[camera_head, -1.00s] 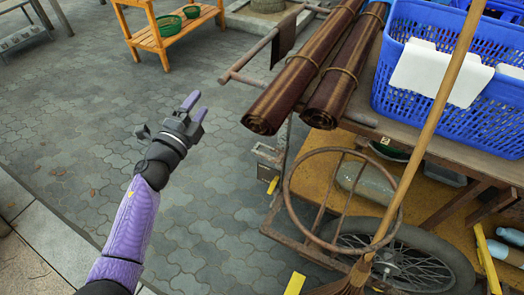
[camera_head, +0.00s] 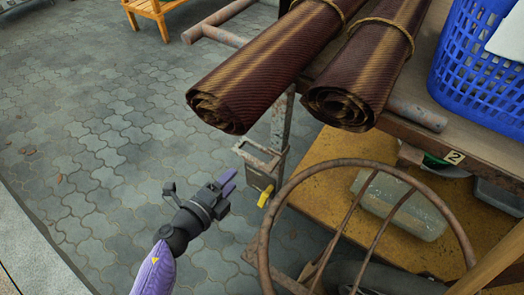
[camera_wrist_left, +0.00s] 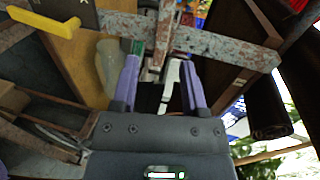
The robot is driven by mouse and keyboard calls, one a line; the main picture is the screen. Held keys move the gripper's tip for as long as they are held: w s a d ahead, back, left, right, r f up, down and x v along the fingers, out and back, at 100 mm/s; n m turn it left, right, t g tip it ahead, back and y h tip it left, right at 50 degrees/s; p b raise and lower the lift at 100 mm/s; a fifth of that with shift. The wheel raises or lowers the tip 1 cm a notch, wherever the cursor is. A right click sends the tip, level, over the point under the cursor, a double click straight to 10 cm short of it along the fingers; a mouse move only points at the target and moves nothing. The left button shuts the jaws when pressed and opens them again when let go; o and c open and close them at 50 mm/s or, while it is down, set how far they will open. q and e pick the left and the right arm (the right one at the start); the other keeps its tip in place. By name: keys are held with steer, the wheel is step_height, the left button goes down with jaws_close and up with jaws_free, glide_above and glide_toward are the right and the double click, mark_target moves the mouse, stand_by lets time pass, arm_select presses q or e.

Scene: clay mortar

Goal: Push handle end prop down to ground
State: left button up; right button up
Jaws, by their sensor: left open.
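The handle end prop is a worn grey metal post (camera_head: 281,125) with a flat bracket foot (camera_head: 262,163) below the rolled mats. A yellow lever (camera_head: 265,197) sticks out beside the bracket. My left gripper (camera_head: 229,183), with purple fingers, is open and empty just left of the bracket, with a small gap in the head view. In the left wrist view the rusty, paint-flaked metal bar (camera_wrist_left: 215,44) crosses in front of my open fingers (camera_wrist_left: 160,80), and the yellow lever (camera_wrist_left: 38,20) is at upper left. Contact cannot be told. My right gripper is not in view.
Two rolled brown mats (camera_head: 270,65) overhang the cart above my gripper. A rusty ring (camera_head: 265,240) and the cart's wooden shelf (camera_head: 325,150) stand to the right. A blue basket (camera_head: 480,75) sits on top. Open grey paving (camera_head: 100,130) lies to the left.

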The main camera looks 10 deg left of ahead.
mark_target(251, 157)
arm_select(q)
steer(key=b+x, duration=0.3)
steer(key=x, duration=0.5)
steer(key=shift+w, duration=0.15)
steer(key=shift+w+d, duration=0.2)
steer(key=shift+w, duration=0.15)
steer(key=shift+r, duration=0.1)
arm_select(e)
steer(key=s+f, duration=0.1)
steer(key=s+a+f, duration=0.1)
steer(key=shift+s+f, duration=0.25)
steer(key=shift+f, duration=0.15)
arm_select(q)
steer(key=shift+c, duration=0.9)
steer(key=c, duration=0.5)
jaws_close()
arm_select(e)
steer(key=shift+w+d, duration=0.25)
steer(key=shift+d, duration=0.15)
